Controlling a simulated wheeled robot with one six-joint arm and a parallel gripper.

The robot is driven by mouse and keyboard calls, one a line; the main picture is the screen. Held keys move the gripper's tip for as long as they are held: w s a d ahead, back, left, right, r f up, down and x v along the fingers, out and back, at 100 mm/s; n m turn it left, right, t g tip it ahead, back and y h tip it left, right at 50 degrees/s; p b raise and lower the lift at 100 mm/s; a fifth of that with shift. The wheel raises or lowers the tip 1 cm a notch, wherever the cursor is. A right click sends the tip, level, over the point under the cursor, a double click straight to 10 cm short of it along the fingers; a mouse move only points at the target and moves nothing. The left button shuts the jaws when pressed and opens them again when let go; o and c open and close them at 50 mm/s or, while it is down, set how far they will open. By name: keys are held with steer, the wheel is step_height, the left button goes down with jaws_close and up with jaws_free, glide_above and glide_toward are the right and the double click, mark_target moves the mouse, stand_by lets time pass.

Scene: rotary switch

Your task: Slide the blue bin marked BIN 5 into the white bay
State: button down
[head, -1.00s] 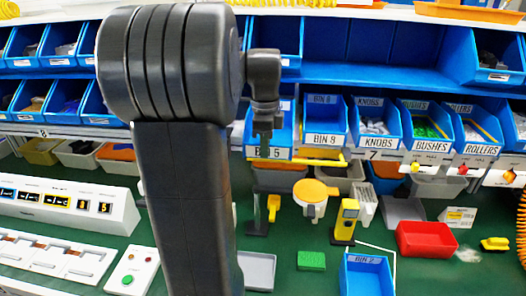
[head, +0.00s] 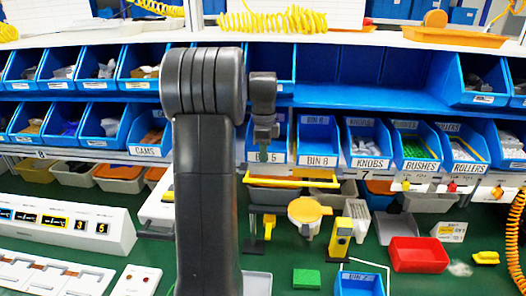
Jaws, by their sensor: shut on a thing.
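The blue bin marked BIN 5 (head: 281,150) is in the lower bin row, left of the blue bin marked BIN 8 (head: 318,135). Its front label is partly covered, with the 5 showing, and it looks about level with the neighbouring labels. My gripper (head: 265,142) reaches down at the front of BIN 5 and is shut on it. My dark arm stands left of the bin and hides part of the row. I cannot make out a white bay around BIN 5, nor how deep the bin sits.
Bins of knobs (head: 369,140) and bushes (head: 415,146) continue the row to the right. A yellow bar (head: 292,182) runs just below BIN 5. A yellow-topped cup (head: 307,213), a yellow device (head: 341,236) and a red tray (head: 418,256) stand on the green bench below.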

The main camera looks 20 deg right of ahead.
steer(key=shift+w+d+f, duration=0.1)
steer(key=shift+w, duration=0.15)
steer(key=c, duration=1.5)
jaws_free()
steer(key=shift+o, duration=0.2)
